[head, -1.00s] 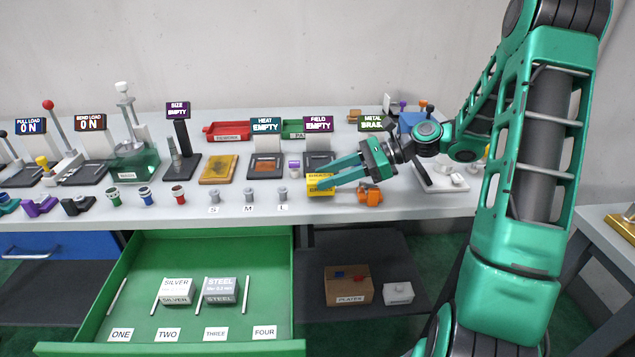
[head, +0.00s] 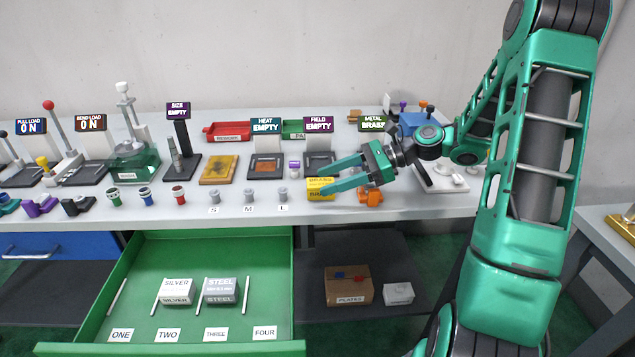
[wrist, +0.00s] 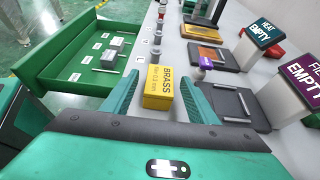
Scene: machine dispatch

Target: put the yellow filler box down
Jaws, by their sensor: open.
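The yellow filler box (head: 321,188), labelled BRASS, stands on the grey table near its front edge, right of the small grey L cylinder. In the wrist view the box (wrist: 159,88) stands between the two spread fingers, with space visible on both sides. My gripper (head: 342,175) is open around the box and holds nothing; it also shows in the wrist view (wrist: 160,95). The fingers cover part of the box in the head view.
An orange part (head: 371,196) sits right of the box, below my gripper. The FIELD plate (head: 320,163) lies behind. A green drawer (head: 200,250) stands open below, holding the SILVER box (head: 176,289) and STEEL box (head: 220,289).

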